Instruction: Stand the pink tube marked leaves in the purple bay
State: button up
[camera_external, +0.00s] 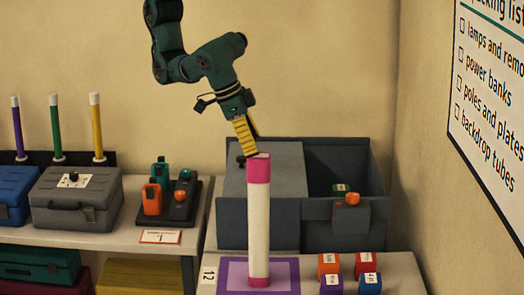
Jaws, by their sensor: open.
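A tall white tube with pink ends (259,220) stands upright, its foot inside the purple-bordered bay (229,280) on the right-hand counter. No leaves marking can be made out on it. The bay is cut off by the bottom of the picture. My gripper (249,152), with yellow striped fingers, comes down tilted at the tube's pink top. It is open. One fingertip is beside or just behind the top's left edge; I cannot tell whether it touches.
A grey open bin (345,225) stands right behind the tube. Several small coloured blocks (367,284) sit right of the bay. On the left counter are a grey case (75,205), a charger stand with orange and green devices (183,203), and upright coloured tubes (96,128).

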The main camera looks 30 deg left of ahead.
jog(key=v, duration=0.5)
jog(key=shift+a+r, duration=0.1)
jog(key=w+d+r+n+t+h, duration=0.1)
jog(key=w+d+r+n+h, duration=0.1)
jog(key=w+d+r, duration=0.65)
jog(key=w+d+r+n+t+h, duration=0.25)
jog(key=w+d, duration=0.25)
jog(key=w, duration=0.7)
jog(key=w+a+r+n+t, duration=0.1)
jog(key=w+r+t, duration=0.1)
jog(key=w+r, duration=0.45)
jog(key=w+a+r+n+t, duration=0.1)
jog(key=w+r, duration=0.2)
jog(key=w, duration=0.6)
jog(key=w+a+r+n+t+y, duration=0.25)
jog(key=w+a+r+t, duration=0.55)
jog(key=w+a+r, duration=0.75)
jog(key=w+a+r+n+t+y, duration=0.1)
jog(key=a+r, duration=0.3)
jog(key=a, duration=0.4)
jog(key=w+a+r+n+t+y, duration=0.2)
jog(key=w+a+r+t+y, duration=0.2)
jog(key=a, duration=0.5)
jog(key=shift+a+r+t, duration=0.35)
jog(key=shift+r, duration=0.4)
